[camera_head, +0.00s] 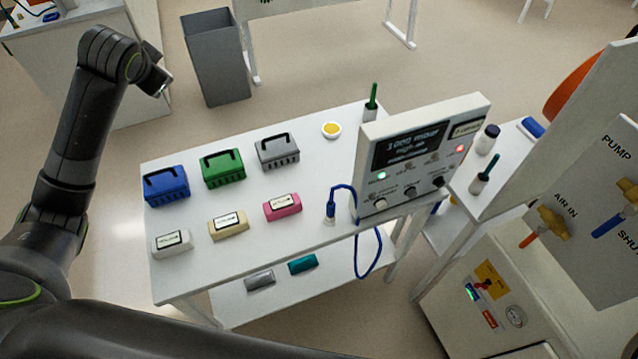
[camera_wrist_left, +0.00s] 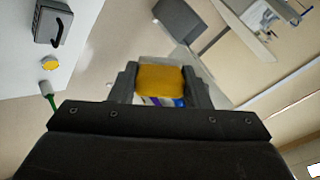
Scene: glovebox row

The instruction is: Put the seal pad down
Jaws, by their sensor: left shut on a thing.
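My left gripper (camera_wrist_left: 160,85) is shut on a yellow block-like pad (camera_wrist_left: 161,80), seen between its two dark fingers in the left wrist view. I take it to be the seal pad. It is held in the air, with floor showing behind the table around it. In the head view my left arm reaches up at the left, but the pad cannot be made out there. A round yellow disc in a white ring (camera_head: 331,130) lies on the white table (camera_head: 300,120); it also shows in the left wrist view (camera_wrist_left: 50,63). My right gripper is not in view.
A control panel (camera_head: 420,155) and green-handled tool (camera_head: 371,103) stand at right. A grey bin (camera_head: 218,65) is behind.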

